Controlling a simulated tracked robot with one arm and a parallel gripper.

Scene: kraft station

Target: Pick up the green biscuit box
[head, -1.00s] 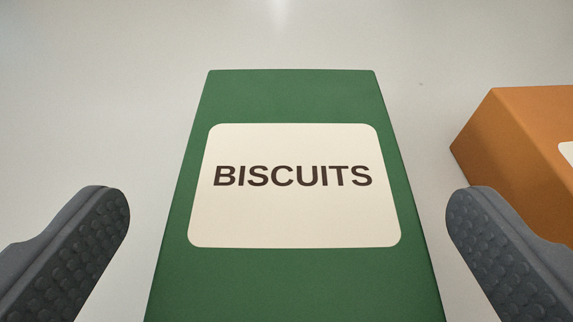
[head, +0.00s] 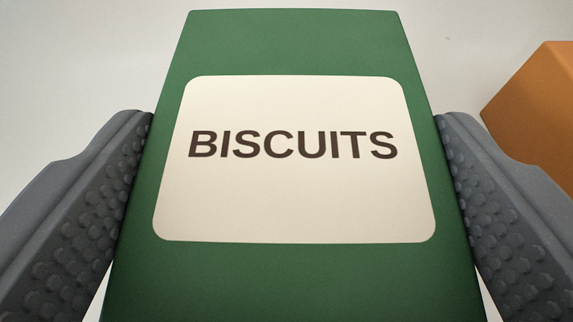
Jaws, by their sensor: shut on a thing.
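The green biscuit box (head: 300,45) fills the middle of the head view. Its cream label reads "BISCUITS" and faces me. My gripper (head: 293,125) has one dark grey, studded finger on each side of the box. Both fingers press against its sides, so the gripper is shut on it. The lower end of the box runs out of the bottom of the picture.
An orange box (head: 540,110) stands to the right, beyond my right finger, partly cut off by the picture edge. The pale surface to the left of the green box is clear.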

